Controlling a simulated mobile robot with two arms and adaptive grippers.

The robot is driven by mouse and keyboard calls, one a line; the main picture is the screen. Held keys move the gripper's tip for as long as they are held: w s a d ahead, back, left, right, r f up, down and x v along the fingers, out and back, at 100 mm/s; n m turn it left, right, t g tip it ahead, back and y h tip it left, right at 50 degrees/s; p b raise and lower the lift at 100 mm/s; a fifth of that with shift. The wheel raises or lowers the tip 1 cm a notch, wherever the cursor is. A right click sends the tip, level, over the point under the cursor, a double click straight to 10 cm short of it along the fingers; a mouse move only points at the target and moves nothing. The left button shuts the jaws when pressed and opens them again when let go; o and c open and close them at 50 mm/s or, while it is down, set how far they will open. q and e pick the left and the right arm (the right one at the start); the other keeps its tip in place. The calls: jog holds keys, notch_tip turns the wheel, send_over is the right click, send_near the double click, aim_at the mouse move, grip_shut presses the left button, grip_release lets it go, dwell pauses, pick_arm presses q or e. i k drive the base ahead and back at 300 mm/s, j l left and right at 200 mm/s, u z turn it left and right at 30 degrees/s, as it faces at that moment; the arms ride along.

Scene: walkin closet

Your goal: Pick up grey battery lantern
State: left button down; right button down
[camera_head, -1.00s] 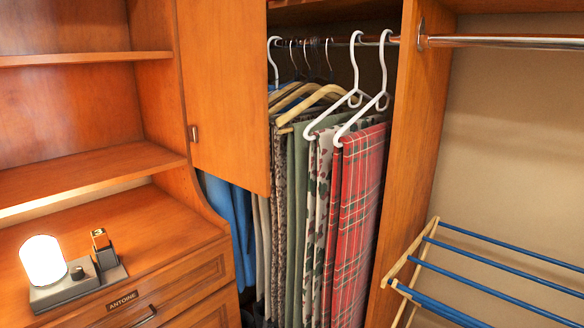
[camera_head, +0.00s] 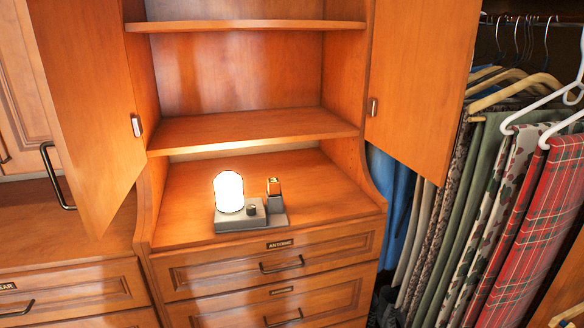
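A glowing white rounded cylinder (camera_head: 228,192) stands upright on a low grey base (camera_head: 228,219) with a small dark knob (camera_head: 252,209); together they look like the battery lantern. It is on the wooden counter (camera_head: 185,215) above the drawers, below an open shelf. A small dark bottle-like item with an orange-brown top (camera_head: 274,188) stands close to its right, on or against the grey base; I cannot tell which. Neither of my grippers is in view.
Open cabinet doors flank the shelves, one at the left (camera_head: 85,100) and one at the right (camera_head: 418,95). The shelf (camera_head: 250,128) above the lantern is empty. Clothes, including red plaid cloth (camera_head: 535,220), hang at the right. The counter around the lantern is mostly clear.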

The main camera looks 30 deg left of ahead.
aim_at(230, 214)
jog(key=u, duration=1.1)
jog(key=k+j+u, duration=0.25)
jog(key=k, duration=0.25)
jog(key=k+j+u, duration=0.1)
jog(key=k+u, duration=0.15)
jog(key=k, duration=0.25)
